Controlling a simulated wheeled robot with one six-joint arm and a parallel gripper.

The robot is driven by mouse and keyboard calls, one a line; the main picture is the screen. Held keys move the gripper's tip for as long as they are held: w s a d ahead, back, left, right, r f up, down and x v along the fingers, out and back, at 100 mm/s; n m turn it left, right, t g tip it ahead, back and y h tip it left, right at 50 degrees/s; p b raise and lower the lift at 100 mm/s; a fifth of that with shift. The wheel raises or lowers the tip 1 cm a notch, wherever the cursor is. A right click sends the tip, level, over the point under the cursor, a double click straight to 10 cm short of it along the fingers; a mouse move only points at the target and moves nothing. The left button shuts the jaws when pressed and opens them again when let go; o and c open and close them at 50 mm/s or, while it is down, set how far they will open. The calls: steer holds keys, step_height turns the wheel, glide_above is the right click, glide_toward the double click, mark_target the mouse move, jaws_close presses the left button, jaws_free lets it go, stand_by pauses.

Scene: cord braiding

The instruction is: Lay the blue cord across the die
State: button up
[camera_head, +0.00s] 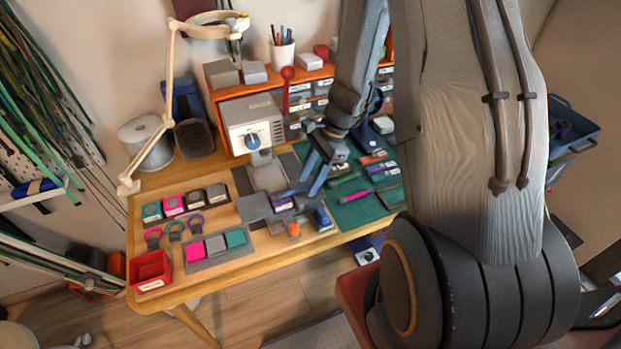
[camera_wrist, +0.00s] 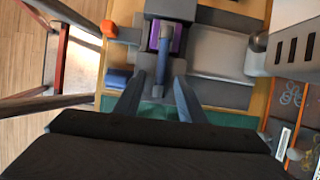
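In the wrist view a straight blue cord (camera_wrist: 163,62) lies lengthwise over the grey die with purple sides (camera_wrist: 153,38). Its near end reaches the gap between my fingers. My gripper (camera_wrist: 157,88) has its two fingers spread, one on each side of that end, with visible gaps to it. In the head view my gripper (camera_head: 309,186) points down at the bench beside the die (camera_head: 283,204). The cord is small there and partly hard to make out against the grey parts.
An orange knob (camera_wrist: 109,29) and a blue block (camera_wrist: 118,79) stand left of the die in the wrist view. A grey press with a red-knobbed lever (camera_head: 253,123) stands behind. A green mat (camera_head: 352,208) with several cords lies right. A red bin (camera_head: 150,270) sits at the front left.

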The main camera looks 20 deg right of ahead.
steer(key=shift+r, duration=0.1)
steer(key=b+v, duration=0.1)
steer(key=v, duration=0.7)
steer(key=s+a+r+n+h, duration=0.2)
steer(key=s+a+r+n, duration=0.1)
steer(key=n, duration=0.6)
steer(key=s+a+r+n+t+h+b, duration=0.1)
steer(key=s+a+r+n+h, duration=0.1)
steer(key=s+n, duration=0.4)
steer(key=a+r+n, duration=0.1)
steer(key=a+n, duration=0.1)
steer(key=shift+s+r+n+h, duration=0.25)
steer(key=shift+r+n+h, duration=0.05)
steer(key=shift+r+n, duration=0.1)
